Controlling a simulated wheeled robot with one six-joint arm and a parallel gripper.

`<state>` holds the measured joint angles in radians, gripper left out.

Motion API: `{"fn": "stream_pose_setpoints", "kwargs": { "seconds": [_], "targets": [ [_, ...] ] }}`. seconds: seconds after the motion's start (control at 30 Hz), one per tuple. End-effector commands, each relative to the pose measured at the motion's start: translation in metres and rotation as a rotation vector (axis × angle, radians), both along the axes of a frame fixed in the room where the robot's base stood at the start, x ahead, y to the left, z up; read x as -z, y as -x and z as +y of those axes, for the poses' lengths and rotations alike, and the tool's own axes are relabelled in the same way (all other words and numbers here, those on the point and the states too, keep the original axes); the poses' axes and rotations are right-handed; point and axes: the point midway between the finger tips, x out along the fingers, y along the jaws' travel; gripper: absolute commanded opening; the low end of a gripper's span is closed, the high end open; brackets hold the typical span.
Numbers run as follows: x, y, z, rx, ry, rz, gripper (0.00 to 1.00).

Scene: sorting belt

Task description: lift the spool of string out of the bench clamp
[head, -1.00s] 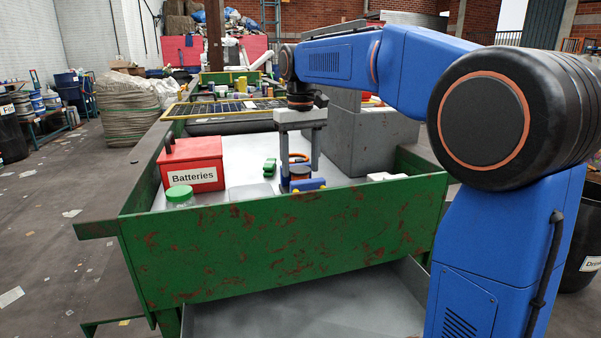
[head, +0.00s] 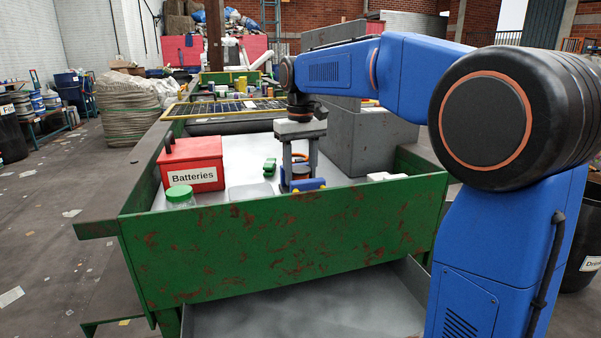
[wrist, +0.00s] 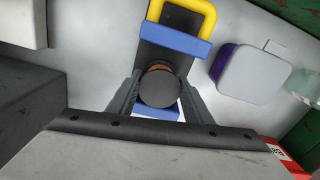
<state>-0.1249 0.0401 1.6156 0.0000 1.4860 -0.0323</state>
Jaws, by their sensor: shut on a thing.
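The spool of string (head: 300,179) stands in the blue bench clamp (head: 308,185), brownish in the head view and partly hidden by my fingers. From above in the wrist view, the spool (wrist: 160,89) shows a dark round top with a brown edge. One blue jaw of the clamp (wrist: 172,40) is on its far side, near a yellow handle, and more blue shows on the near side. My gripper (wrist: 160,80) points down, with one finger on each side of the spool, shut on it. I cannot see a gap between spool and clamp.
The red Batteries box (head: 193,166) and a green-lidded jar (head: 180,195) stand to the left. A small green object (head: 270,166) and a grey-lidded purple container (wrist: 254,73) are close by. A grey block (head: 372,145) rises at right. The green rusty wall (head: 285,240) borders the front.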

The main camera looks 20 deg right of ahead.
Motion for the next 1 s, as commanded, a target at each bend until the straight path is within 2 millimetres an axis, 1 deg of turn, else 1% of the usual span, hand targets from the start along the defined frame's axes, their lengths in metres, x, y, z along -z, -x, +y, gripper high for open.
{"fn": "stream_pose_setpoints", "kwargs": {
  "seconds": [0.37, 0.57, 1.0],
  "targets": [
    [-0.003, 0.008, 0.0, 0.0, 0.0, 0.0, 0.23],
    [-0.006, 0.009, 0.0, 0.0, 0.0, -0.001, 0.23],
    [-0.027, 0.008, 0.0, 0.0, 0.0, -0.002, 0.23]
  ]
}}
